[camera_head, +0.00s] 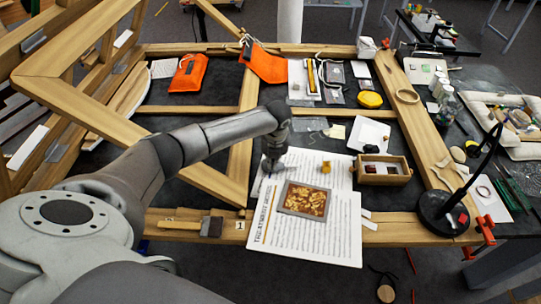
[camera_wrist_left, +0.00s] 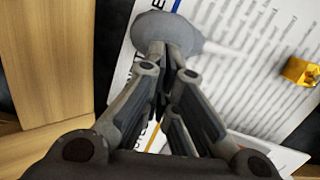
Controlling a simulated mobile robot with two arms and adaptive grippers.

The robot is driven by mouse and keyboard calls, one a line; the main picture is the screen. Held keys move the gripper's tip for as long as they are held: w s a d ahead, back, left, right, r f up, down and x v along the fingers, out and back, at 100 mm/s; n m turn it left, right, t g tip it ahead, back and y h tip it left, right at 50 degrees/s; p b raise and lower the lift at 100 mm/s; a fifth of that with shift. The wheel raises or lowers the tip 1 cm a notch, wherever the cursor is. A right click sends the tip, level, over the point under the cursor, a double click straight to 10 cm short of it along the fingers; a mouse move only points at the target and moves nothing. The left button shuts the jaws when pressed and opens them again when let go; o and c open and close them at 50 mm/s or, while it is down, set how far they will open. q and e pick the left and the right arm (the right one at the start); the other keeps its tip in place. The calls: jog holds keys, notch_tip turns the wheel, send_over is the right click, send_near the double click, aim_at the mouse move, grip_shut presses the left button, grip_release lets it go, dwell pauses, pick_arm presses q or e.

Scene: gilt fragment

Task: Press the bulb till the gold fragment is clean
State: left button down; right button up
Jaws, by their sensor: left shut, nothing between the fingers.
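The grey bulb (camera_wrist_left: 165,31) shows in the left wrist view at my left gripper's fingertips, with a pale nozzle (camera_wrist_left: 222,48) pointing right. In the head view the bulb (camera_head: 271,166) is small and partly hidden under the gripper, left of and behind the fragment. My left gripper (camera_head: 273,150) points down and is shut, with its fingertips over the bulb; I cannot tell whether they touch. My right gripper is not in view.
A small yellow block (camera_head: 326,167) stands on the sheets behind the fragment. A wooden box (camera_head: 384,177) and a black lamp (camera_head: 442,213) stand to the right. A brush (camera_head: 209,227) lies at the front left. A large wooden frame (camera_head: 130,124) rises on the left.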

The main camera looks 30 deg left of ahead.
pick_arm(q)
notch_tip(320, 180, up, 11)
jog(key=s+d+b, duration=0.1)
jog(key=b, duration=0.1)
jog(key=shift+d+b, duration=0.25)
jog(key=shift+b, duration=0.15)
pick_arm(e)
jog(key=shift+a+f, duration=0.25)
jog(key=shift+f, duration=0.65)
pick_arm(q)
jog(key=shift+f, duration=0.1)
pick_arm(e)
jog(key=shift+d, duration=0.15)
